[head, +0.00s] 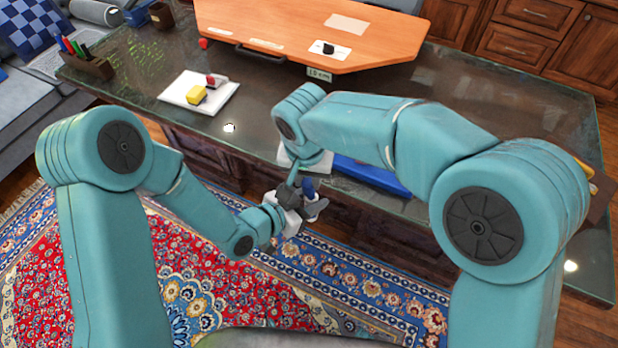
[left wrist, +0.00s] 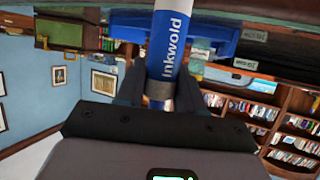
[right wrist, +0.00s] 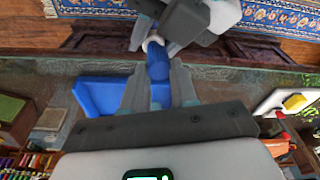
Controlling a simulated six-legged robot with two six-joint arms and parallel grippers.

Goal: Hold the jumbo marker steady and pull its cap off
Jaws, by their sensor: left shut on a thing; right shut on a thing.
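The jumbo marker (left wrist: 168,45) has a white and blue barrel lettered "Inkwold". It stands between the fingers of my left gripper (left wrist: 160,88), which is shut on the barrel. The blue cap (right wrist: 158,66) is between the fingers of my right gripper (right wrist: 158,90), which is shut on it. A pale piece of the marker (right wrist: 152,42) shows beyond the cap, close to my left gripper. In the head view, a bit of blue (head: 308,187) shows between the two grippers, which are close together in front of the desk edge. The grippers hide much of the marker, including any gap at the cap.
The dark desk (head: 470,115) lies beyond my arms. A blue tray (head: 372,174) is near its front edge, partly behind my right arm. A white pad (head: 180,92) holds yellow and red blocks. An orange board (head: 290,20) stands farther back. A patterned rug (head: 190,265) lies below.

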